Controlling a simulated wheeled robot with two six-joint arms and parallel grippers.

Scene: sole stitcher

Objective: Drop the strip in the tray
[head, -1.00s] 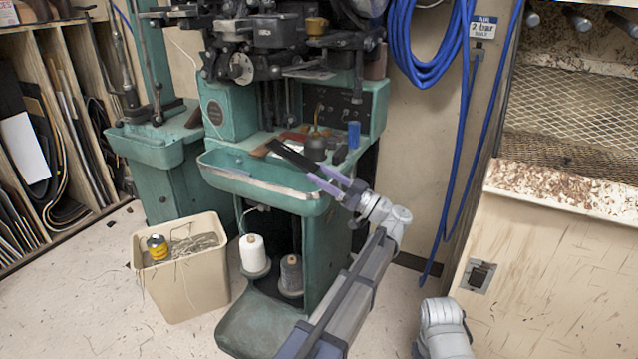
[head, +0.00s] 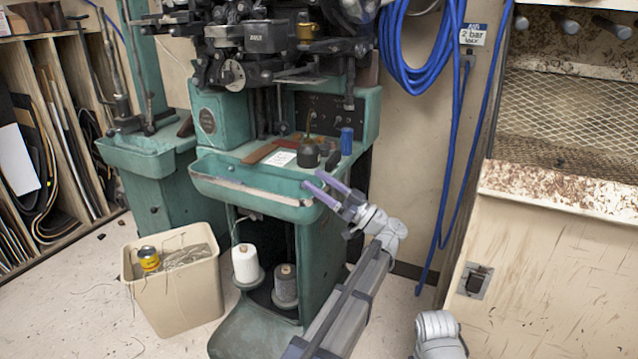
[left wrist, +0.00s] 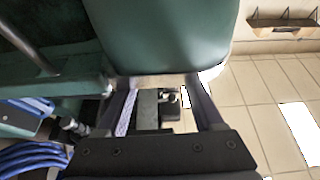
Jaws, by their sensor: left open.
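The green tray (head: 250,198) is the shallow trough with a worn front rim on the front of the stitching machine. My left gripper (head: 315,181) is open and empty at the tray's right end, its two purple-grey fingers apart. The black strip does not show in either view now; the tray's floor is partly hidden behind its front wall, so I cannot tell where the strip lies. In the left wrist view the open fingers (left wrist: 162,95) are close to a large dark green surface (left wrist: 165,35).
Behind the tray are a brown bar (head: 260,153), a white card (head: 280,158), a dark oil can (head: 308,154) and a blue cylinder (head: 346,140). Below are thread cones (head: 246,263) and a beige bin (head: 178,290). Blue hoses (head: 455,150) hang at right.

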